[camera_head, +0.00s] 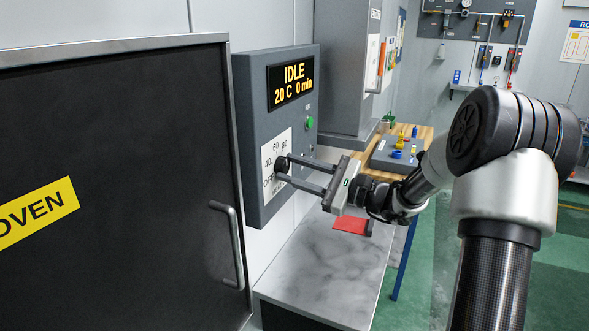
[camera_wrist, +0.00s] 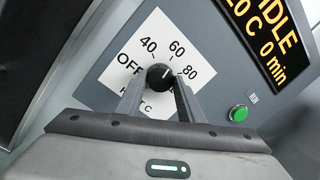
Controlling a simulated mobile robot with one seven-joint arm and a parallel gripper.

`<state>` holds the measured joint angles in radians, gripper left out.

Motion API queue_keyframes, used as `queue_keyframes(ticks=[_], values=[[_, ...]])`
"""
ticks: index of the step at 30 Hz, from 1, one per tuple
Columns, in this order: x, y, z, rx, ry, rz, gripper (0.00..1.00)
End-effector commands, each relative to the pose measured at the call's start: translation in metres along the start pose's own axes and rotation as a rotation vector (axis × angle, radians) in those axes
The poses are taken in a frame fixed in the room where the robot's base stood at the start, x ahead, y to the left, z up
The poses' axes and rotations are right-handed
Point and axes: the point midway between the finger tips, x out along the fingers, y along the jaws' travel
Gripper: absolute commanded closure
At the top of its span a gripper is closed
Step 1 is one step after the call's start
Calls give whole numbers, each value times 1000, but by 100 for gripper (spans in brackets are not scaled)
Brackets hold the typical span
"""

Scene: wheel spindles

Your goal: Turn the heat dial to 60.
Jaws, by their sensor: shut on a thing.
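The heat dial is a black round knob (camera_head: 282,164) on a white scale plate (camera_head: 269,158) on the grey control box (camera_head: 249,132). In the wrist view the knob (camera_wrist: 160,76) sits amid the marks OFF, 40, 60 and 80. A small pale mark shows on the knob's right part, toward the 60 and 80 side; its exact reading is unclear. My gripper (camera_head: 283,168) reaches in from the right, its two fingers on either side of the knob and shut on it. The fingers hide the lower scale. The display (camera_head: 291,82) reads IDLE, 20 C, 0 min.
A green button (camera_head: 309,122) marked RUN is right of the dial. The black oven door (camera_head: 120,150) with its handle (camera_head: 233,245) is at the left. A marble-look counter (camera_head: 325,275) bearing a red pad (camera_head: 350,225) lies below my gripper.

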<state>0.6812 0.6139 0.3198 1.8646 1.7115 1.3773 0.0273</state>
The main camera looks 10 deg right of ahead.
Motion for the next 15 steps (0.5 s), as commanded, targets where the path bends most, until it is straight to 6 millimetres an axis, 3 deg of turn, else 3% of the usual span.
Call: queue_keyframes(ticks=[6,7,10,15], values=[[0,0,0,-1,1,-1,88],[0,0,0,-1,1,-1,64],[0,0,0,-1,1,-1,47],[0,0,0,-1,1,-1,47]])
